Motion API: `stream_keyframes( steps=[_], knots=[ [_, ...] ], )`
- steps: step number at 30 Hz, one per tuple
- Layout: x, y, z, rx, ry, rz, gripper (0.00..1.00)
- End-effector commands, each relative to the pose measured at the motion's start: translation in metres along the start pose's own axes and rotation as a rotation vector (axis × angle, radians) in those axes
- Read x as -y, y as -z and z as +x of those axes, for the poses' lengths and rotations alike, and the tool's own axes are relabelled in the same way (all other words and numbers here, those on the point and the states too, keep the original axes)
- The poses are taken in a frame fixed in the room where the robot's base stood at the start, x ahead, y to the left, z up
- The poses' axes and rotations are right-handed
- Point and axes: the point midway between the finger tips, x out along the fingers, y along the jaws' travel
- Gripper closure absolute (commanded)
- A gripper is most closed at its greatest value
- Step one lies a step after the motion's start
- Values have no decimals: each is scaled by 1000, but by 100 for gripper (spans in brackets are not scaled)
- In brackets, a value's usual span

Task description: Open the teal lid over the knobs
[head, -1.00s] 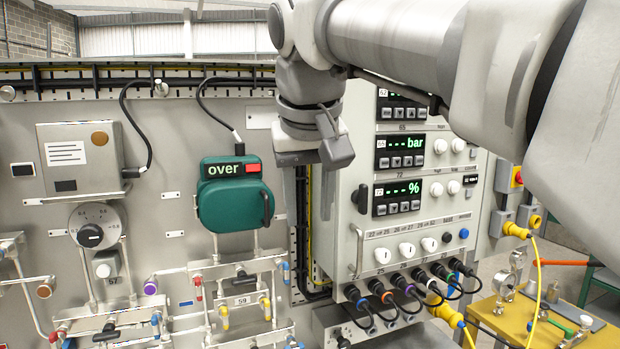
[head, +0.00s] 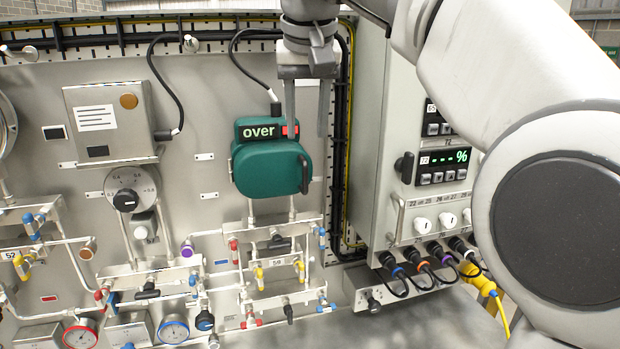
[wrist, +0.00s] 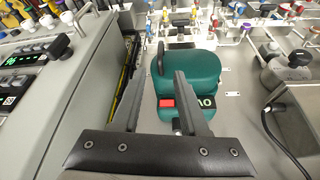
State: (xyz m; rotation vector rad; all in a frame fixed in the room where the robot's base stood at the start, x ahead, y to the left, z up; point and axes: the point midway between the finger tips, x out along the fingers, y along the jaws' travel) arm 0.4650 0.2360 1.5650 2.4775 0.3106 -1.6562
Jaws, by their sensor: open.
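A black upright handle (head: 304,174) is on the lid's right side. In the wrist view the lid (wrist: 192,68) appears upside down, with its handle (wrist: 160,57) on the left. My gripper (head: 306,137) is open and empty, fingers pointing down, in front of the display's right end and above the handle. In the wrist view my gripper (wrist: 158,76) has its fingertips either side of the handle's line, apart from it. The knobs under the lid are hidden.
A light control cabinet (head: 368,130) juts out right of the lid. Black cables (head: 343,160) run between them. Pipes with small coloured valves (head: 262,262) lie below the lid. A grey box (head: 110,122) and a dial (head: 130,190) are to the left.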

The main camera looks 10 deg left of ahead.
Motion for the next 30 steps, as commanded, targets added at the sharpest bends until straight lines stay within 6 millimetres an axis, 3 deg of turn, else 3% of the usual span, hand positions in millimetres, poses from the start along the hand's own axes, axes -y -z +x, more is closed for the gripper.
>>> stream_keyframes(
  steps=[6, 15, 28, 30],
  knots=[
    [-1, -1, 50, 3, -1, 1, 57],
    [-1, 0, 98, 1, -1, 0, 57],
    [0, 0, 110, -1, 0, 0, 57],
    [0, 0, 110, -1, 0, 0, 66]
  ],
)
